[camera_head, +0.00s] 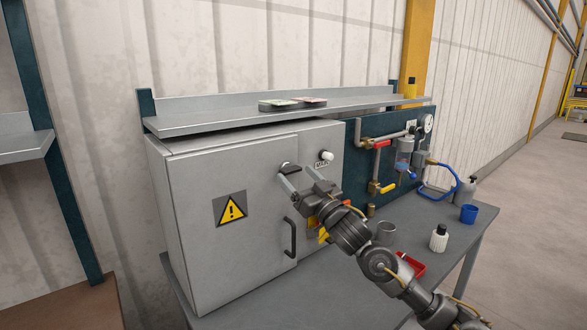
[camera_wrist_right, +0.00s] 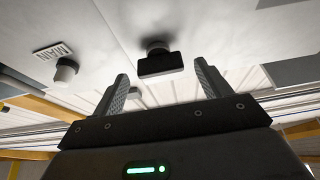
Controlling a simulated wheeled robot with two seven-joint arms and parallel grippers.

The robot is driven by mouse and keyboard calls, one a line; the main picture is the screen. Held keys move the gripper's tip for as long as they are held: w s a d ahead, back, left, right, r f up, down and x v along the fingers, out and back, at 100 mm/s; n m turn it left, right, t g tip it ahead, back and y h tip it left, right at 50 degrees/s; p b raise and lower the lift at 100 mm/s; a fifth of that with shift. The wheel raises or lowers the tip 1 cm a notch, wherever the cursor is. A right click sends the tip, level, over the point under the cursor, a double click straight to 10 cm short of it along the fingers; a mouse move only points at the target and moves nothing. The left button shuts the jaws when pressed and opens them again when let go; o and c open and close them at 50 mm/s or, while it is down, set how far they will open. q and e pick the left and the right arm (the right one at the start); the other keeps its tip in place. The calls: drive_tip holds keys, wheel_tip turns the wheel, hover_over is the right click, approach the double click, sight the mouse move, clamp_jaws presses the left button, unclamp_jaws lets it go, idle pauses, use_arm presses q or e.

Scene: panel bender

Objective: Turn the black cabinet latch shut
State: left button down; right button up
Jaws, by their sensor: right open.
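The black latch (camera_head: 291,170) sits near the upper right edge of the grey cabinet door (camera_head: 200,180). In the right wrist view, the latch (camera_wrist_right: 160,63) is a dark block on a short round stem, lying crosswise in the picture. My right gripper (camera_head: 297,179) is open in front of the door by the latch. In the wrist view its two fingers stand either side of the latch, with gaps showing; no contact is visible. The door looks nearly flush with the cabinet; whether it is fully closed is unclear. My left gripper is not in view.
A white knob (camera_head: 326,156) and MAIN label sit right of the latch. A black handle (camera_head: 290,237) is lower on the door. A shelf (camera_head: 230,118) overhangs the cabinet. Right are a valve panel (camera_head: 372,130), grey cup (camera_head: 385,233), white bottle (camera_head: 438,238) and blue cup (camera_head: 468,213).

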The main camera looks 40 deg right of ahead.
drive_tip(key=shift+x, duration=1.05)
drive_tip(key=c, duration=1)
